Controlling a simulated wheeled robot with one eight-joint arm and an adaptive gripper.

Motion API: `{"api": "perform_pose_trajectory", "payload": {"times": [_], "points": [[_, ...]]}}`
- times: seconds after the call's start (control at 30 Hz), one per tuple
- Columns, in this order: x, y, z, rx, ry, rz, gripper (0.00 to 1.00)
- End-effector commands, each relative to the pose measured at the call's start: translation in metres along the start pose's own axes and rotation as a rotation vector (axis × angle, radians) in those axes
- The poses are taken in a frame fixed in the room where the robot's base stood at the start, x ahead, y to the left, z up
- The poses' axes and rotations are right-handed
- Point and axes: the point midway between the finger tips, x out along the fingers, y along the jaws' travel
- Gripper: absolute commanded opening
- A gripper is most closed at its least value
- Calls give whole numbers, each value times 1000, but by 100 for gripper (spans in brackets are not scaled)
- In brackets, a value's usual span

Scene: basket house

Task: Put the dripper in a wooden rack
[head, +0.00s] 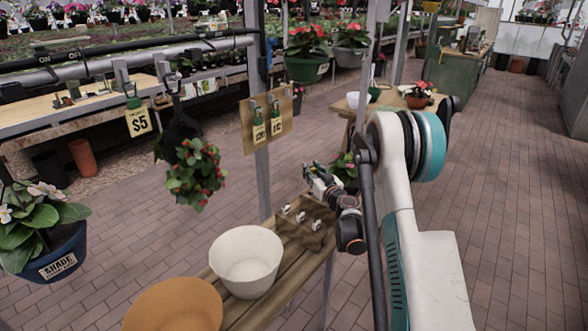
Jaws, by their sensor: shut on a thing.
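My gripper (314,176) is just above and behind the far end of a slatted wooden bench, at the end of my white arm. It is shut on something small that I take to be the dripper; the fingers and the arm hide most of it. A brown wooden rack (322,236) lies on the bench just in front of and below the gripper. Several small pale pieces sit in or on it. The gripper appears apart from the rack.
A metal post (257,170) with a wooden tag board (266,117) and a hanging plant (196,174) are to the left. The brick floor at right is open.

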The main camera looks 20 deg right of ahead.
Motion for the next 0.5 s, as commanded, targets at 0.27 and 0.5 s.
{"api": "perform_pose_trajectory", "payload": {"times": [0.27, 0.5], "points": [[3, 32, 33, 1, -7, -2, 17], [9, 30, 34, 1, -8, -4, 17]]}}
